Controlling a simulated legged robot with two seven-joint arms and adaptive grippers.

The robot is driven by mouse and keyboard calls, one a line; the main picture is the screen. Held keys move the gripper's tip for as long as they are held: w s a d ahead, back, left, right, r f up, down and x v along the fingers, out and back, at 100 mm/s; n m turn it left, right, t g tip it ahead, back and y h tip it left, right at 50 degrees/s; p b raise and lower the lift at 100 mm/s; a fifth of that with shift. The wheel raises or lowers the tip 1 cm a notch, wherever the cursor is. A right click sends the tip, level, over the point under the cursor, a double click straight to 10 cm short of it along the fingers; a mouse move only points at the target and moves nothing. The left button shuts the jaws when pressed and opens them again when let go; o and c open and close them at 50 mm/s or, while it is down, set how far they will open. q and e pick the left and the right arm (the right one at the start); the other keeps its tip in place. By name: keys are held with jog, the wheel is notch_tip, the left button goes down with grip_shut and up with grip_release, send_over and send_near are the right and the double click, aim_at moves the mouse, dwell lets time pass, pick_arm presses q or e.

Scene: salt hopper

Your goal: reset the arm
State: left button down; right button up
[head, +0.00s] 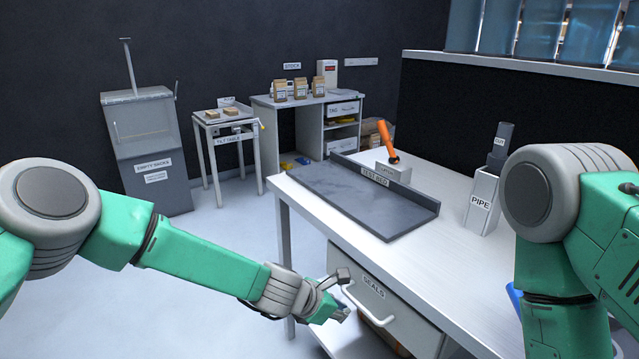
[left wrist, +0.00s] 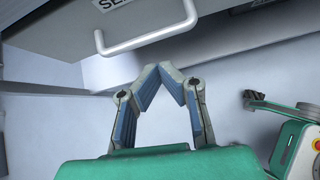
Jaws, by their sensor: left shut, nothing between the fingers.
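My left gripper (head: 338,298) is in front of the white table, close to the drawer labelled SEALS (head: 378,300). In the left wrist view the left gripper (left wrist: 168,72) has its blue-padded fingertips together with nothing between them. The drawer handle (left wrist: 146,34) lies just beyond the fingertips and apart from them in that view. The drawer looks shut. My right arm comes down at the right of the head view, and its gripper is out of view.
The white table (head: 450,260) bears a dark tray (head: 345,195), a box with an orange-handled tool (head: 386,138) and a PIPE holder (head: 481,203). An EMPTY SACKS bin (head: 150,150), a small table (head: 228,137) and a desk with sacks (head: 300,88) stand behind. Floor (head: 150,290) at left is clear.

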pick_arm(q)
jog(key=s+a+f+m+g+y, duration=0.1)
jog(key=s+a+f+m+y, duration=0.1)
jog(key=s+a+f+m, duration=0.55)
jog(key=s+a+f+m+g+y, duration=0.1)
jog(key=s+a+f+m+y, duration=0.3)
jog(key=s, duration=0.6)
jog(key=s+a+r+m+g+y, duration=0.1)
jog(key=s+a+m+g, duration=0.1)
jog(key=s+a+m, duration=1)
jog(key=shift+s+a+y, duration=0.3)
jog(key=shift+s+a, duration=3.6)
jog(key=shift+a, duration=1.4)
jog(key=shift+d+r+m, duration=0.2)
jog(key=shift+d+m, duration=0.05)
jog(key=shift+d, duration=0.05)
